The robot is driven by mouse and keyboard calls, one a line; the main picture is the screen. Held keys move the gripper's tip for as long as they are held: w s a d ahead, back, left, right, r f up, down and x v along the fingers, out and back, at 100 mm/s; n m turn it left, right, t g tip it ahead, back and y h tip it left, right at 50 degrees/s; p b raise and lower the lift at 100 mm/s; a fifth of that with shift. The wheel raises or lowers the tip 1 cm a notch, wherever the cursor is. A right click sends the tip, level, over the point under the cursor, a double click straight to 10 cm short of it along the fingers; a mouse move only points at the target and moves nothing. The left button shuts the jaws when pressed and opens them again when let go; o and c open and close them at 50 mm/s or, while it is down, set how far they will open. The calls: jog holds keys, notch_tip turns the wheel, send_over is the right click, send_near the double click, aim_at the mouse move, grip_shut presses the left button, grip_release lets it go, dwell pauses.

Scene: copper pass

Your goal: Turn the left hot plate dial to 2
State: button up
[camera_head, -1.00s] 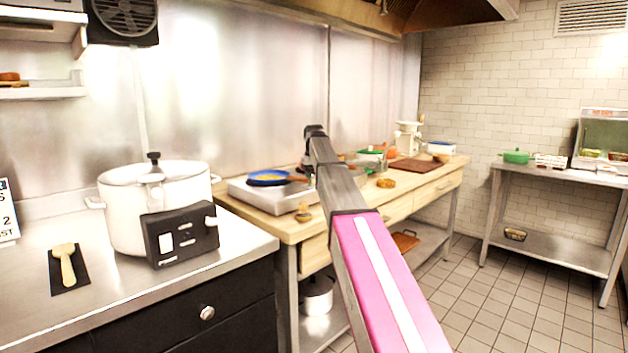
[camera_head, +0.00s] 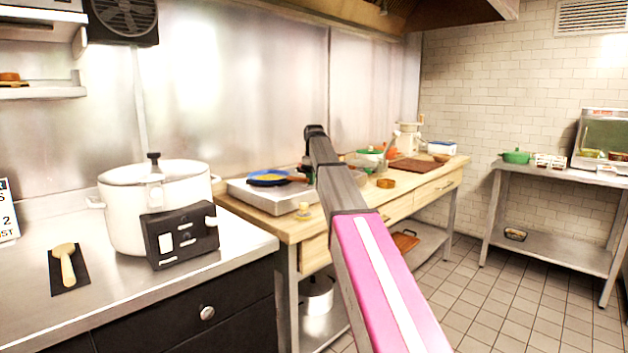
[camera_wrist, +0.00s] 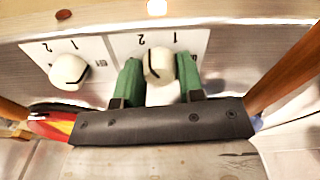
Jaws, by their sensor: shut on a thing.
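The hot plate (camera_head: 238,190) is a pale metal slab on the wooden counter in the head view, with a blue pan (camera_head: 268,178) on it. Its front shows two round white dials in the wrist view, each with a dark mark and a panel bearing a 1 and a 2. My gripper (camera_wrist: 160,82) has green fingers shut on the dial (camera_wrist: 158,64) at the right of that picture, one finger on each side. The dark mark on this dial is partly visible towards its left side. The other dial (camera_wrist: 68,72) stands free to the left. In the head view my arm hides the gripper.
A red-brown spot (camera_wrist: 64,15) and a bright light (camera_wrist: 156,7) show above the dials in the wrist view. A white pot (camera_head: 125,210) and a black control box (camera_head: 180,236) stand on the near-left steel counter. The tiled floor at right is clear.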

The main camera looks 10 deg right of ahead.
dwell(0.4)
jog(key=o, duration=0.9)
jog(key=shift+r, duration=0.1)
notch_tip(320, 180, up, 11)
jog(key=shift+f, duration=0.15)
